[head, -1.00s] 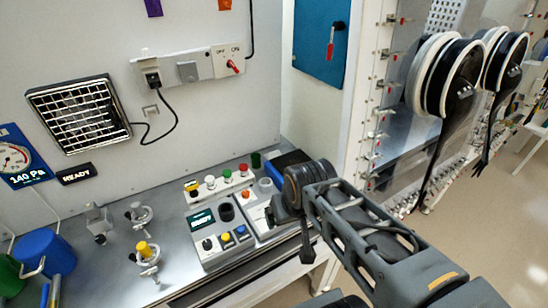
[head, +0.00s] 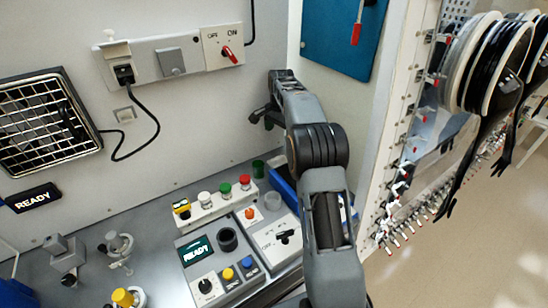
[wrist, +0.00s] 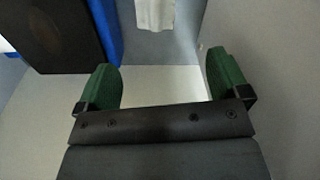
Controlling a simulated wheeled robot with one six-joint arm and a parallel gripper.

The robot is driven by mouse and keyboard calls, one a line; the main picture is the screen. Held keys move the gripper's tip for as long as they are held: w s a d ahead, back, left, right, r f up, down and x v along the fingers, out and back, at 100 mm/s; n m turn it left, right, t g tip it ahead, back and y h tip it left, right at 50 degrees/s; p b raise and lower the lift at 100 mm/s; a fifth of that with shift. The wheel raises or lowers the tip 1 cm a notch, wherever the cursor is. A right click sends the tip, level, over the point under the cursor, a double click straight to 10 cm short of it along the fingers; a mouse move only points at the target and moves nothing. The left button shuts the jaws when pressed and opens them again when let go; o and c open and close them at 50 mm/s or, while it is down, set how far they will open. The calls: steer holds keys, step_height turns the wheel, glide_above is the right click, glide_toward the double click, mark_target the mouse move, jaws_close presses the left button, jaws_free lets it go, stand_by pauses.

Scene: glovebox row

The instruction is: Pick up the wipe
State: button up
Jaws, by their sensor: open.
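My gripper shows in the wrist view (wrist: 164,72) with its two green fingers spread wide and nothing between them. A white, softly creased piece that looks like the wipe (wrist: 155,14) is at the top middle of the wrist view, beyond the fingertips and apart from them. The top of the wipe is cut off by the frame. In the head view my arm reaches up and back toward the corner of the wall, and I cannot make out the wipe there.
A dark block (wrist: 52,36) with a blue edge stands left in the wrist view. In the head view a blue bin (head: 284,190) is partly behind my arm. A switch panel (head: 170,58) is on the wall.

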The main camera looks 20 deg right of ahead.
steer(key=r+m, duration=0.1)
steer(key=r, duration=0.1)
steer(key=m, duration=0.1)
glide_above(278, 157)
steer(key=f, duration=0.8)
steer(key=shift+s+d+f, duration=0.15)
steer(key=shift+d+f, duration=0.05)
steer(key=shift+a+f, duration=0.2)
steer(key=shift+f, duration=2.65)
steer(key=shift+c, duration=0.2)
steer(key=c, duration=1)
steer(key=shift+r, duration=0.1)
